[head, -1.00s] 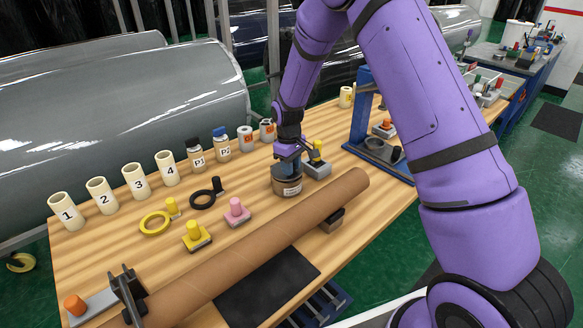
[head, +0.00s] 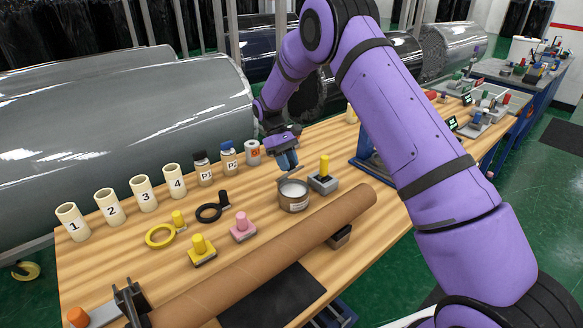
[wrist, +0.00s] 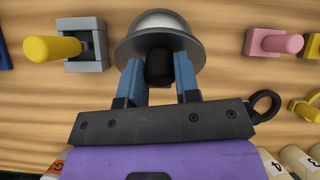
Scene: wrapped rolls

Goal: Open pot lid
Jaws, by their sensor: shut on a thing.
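The small round pot (head: 293,201) stands on the wooden table, and its pale inside shows at the top. My gripper (head: 289,166) is just above and behind the pot. In the wrist view its blue fingers (wrist: 158,80) are shut on a black knob (wrist: 159,66). The lid (head: 291,179) shows as a thin grey edge, tilted above the pot's opening. The wrist view shows a grey rim and the pale inside (wrist: 158,20) beyond the fingers. Whether the lid still touches the pot's rim I cannot tell.
A grey block with a yellow peg (head: 323,181) stands close right of the pot. A long brown roll (head: 270,253) lies in front. Pink (head: 243,227) and yellow (head: 201,250) pegs stand to the left. Numbered cups and bottles line the back edge.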

